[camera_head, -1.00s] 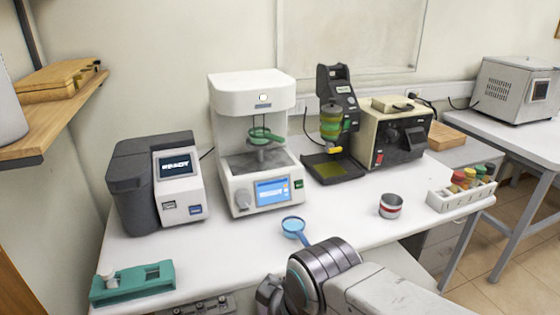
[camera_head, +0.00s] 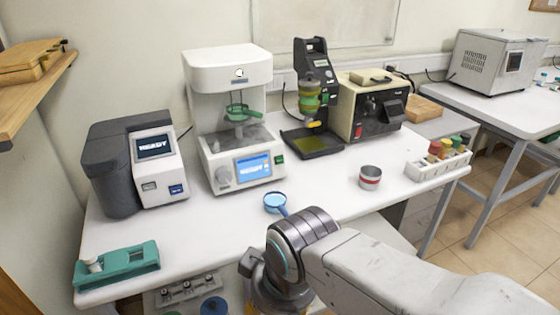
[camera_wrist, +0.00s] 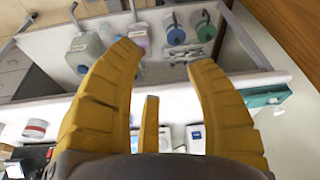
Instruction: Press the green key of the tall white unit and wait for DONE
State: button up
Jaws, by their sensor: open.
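The tall white unit (camera_head: 230,80) stands at the back of the white table in the head view. A green ring-shaped part (camera_head: 240,110) sits inside its open bay. Its blue screen (camera_head: 253,166) shows small text that looks like READY, with a knob to its left. The green key (camera_head: 279,159) is at the right of the screen. My gripper (camera_wrist: 168,65) shows in the wrist view with yellow-brown fingers spread wide and nothing between them. It is apart from the unit; in the head view my arm is at the front table edge, the fingertips mostly hidden.
A grey device reading READY (camera_head: 154,146) stands left of the unit. A black stand (camera_head: 312,90) and beige machine (camera_head: 375,105) are at its right. A blue-rimmed dish (camera_head: 275,202), tin cup (camera_head: 370,177) and teal holder (camera_head: 118,265) lie in front. Bottles (camera_wrist: 85,48) hang below the table.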

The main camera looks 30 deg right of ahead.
grip_shut()
dwell(1.5)
